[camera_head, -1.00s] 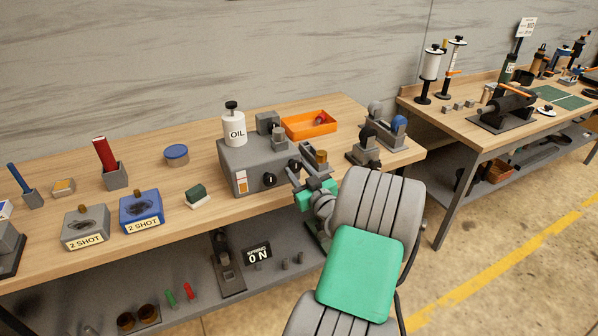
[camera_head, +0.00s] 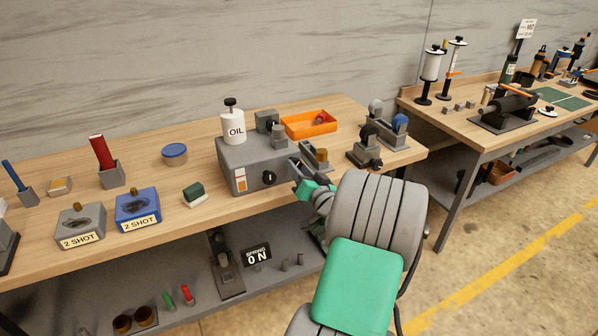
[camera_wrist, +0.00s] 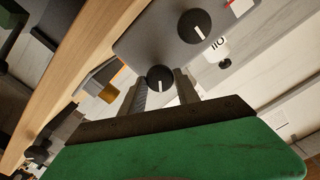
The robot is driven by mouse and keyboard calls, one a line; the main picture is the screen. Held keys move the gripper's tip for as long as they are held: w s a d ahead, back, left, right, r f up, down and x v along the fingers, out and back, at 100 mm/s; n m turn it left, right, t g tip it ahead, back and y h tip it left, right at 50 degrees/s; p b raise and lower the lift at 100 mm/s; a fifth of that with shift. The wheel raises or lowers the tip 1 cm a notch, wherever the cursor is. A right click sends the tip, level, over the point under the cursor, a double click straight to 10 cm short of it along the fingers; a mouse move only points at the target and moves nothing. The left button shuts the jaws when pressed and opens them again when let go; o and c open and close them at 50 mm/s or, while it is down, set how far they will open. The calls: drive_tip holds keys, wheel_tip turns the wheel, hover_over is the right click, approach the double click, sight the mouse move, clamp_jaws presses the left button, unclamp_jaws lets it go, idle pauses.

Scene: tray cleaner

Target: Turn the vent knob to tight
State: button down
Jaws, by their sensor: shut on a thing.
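A grey box (camera_head: 250,150) on the bench carries two black knobs on its front face. One knob (camera_head: 269,178) is free and shows a white pointer line; it also shows in the wrist view (camera_wrist: 195,26). The other knob (camera_wrist: 160,78) sits between my finger tips in the wrist view, its white line visible. My gripper (camera_head: 295,172) is at the right end of the box front, shut on this second knob. In the head view my gripper largely hides that knob. I cannot read which knob is the vent.
A white OIL bottle (camera_head: 233,124) stands on the box. An orange bin (camera_head: 310,124) lies behind, and a brown-topped grey holder (camera_head: 318,157) stands close right of my gripper. The lower shelf (camera_head: 190,262) holds small parts.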

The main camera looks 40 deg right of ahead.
drive_tip(key=shift+m+p, duration=0.85)
drive_tip(key=shift+m, duration=4.15)
drive_tip(key=c, duration=0.9)
unclamp_jaws()
drive_tip(key=b+v, duration=0.1)
drive_tip(key=v, duration=0.7)
